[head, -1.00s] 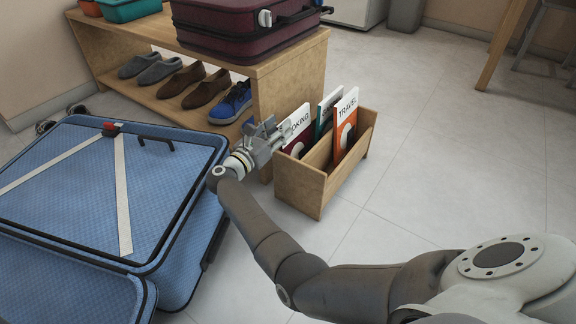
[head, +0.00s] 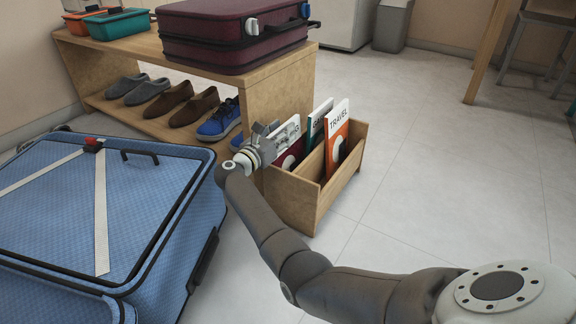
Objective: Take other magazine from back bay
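A wooden magazine rack (head: 303,202) with a divider stands on the floor at the centre. An orange magazine titled TRAVEL (head: 337,135) stands in its front bay. Behind the divider are a teal magazine (head: 316,122), partly covered by the orange one, and a maroon and white magazine (head: 290,150), its title mostly hidden. My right gripper (head: 277,139) is at the rack's left end, right beside the maroon magazine and overlapping its left side. Its fingertips are small and partly merged with the magazine, so I cannot tell whether they grip it. My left gripper is out of view.
A wooden bench (head: 283,82) stands just behind the rack, with a maroon suitcase (head: 235,35) on top and several shoes on its lower shelf. A blue open suitcase (head: 150,205) lies at left. The floor right of the rack is clear.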

